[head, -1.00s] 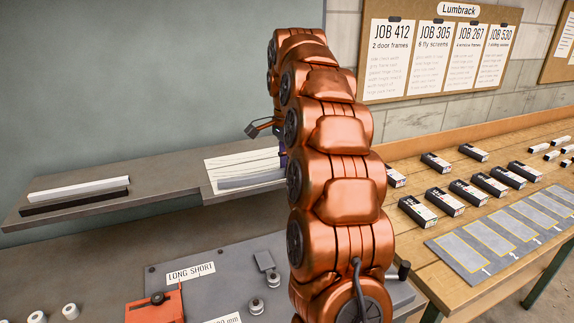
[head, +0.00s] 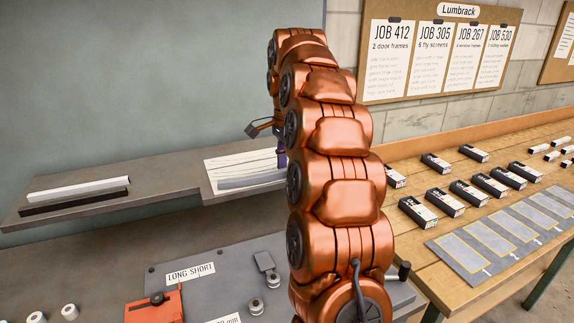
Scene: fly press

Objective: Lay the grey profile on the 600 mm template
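A grey profile (head: 250,181) lies along the front of a pale sheet with lines (head: 222,165) on the back shelf. Its right end is hidden behind my arm. Whether the sheet is the 600 mm template cannot be read. My gripper (head: 264,129) is mostly hidden behind my copper arm; a dark finger-like part shows to the left, above the sheet. A small purple part (head: 281,159) shows at the arm's edge by the profile's right end. I cannot see whether the fingers hold anything.
A white bar (head: 78,189) and a black bar (head: 75,202) lie on the shelf (head: 165,165) at left. Below is a grey plate (head: 215,285) with a LONG SHORT label and an orange block (head: 155,308). Dark boxes (head: 445,202) stand on the wooden bench at right.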

